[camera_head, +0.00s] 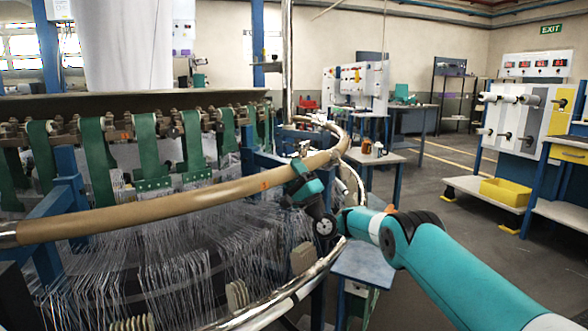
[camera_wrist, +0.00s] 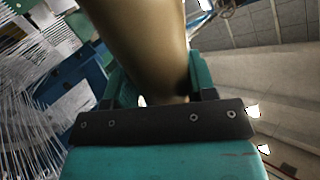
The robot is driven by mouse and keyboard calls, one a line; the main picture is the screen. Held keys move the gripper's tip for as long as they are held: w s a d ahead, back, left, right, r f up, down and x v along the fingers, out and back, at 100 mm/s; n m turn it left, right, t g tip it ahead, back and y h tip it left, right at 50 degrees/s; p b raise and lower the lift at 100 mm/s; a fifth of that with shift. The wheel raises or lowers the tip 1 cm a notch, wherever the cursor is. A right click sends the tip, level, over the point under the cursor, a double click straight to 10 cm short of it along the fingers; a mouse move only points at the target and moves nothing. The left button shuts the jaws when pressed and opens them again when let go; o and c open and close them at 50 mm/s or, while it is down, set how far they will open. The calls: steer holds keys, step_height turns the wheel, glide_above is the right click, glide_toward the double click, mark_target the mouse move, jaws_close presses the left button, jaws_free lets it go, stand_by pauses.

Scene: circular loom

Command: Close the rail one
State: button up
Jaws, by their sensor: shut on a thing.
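The rail (camera_head: 170,207) is a long tan curved tube. In the head view it crosses from the lower left to the right side of the loom, above the threads. My gripper (camera_head: 304,180) is at its right part, with the teal fingers around the tube. In the wrist view the rail (camera_wrist: 140,40) runs between the two teal fingers of my gripper (camera_wrist: 160,90), which are shut on it. The dark wrist plate hides the part of the tube nearest the palm.
A curved steel ring (camera_head: 275,308) runs below the rail around the loom's white threads (camera_head: 180,270). Green straps (camera_head: 150,150) hang behind it. A small table (camera_head: 372,158) with cups and a blue-topped stand (camera_head: 362,262) are at the right. Open floor lies beyond.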

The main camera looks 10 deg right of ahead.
steer(key=shift+a+f+m+t+h+b, duration=0.1)
steer(key=shift+f+m+t+h+b, duration=0.3)
steer(key=shift+f, duration=1)
steer(key=o, duration=1.3)
steer(key=shift+c, duration=0.2)
steer(key=shift+r, duration=0.2)
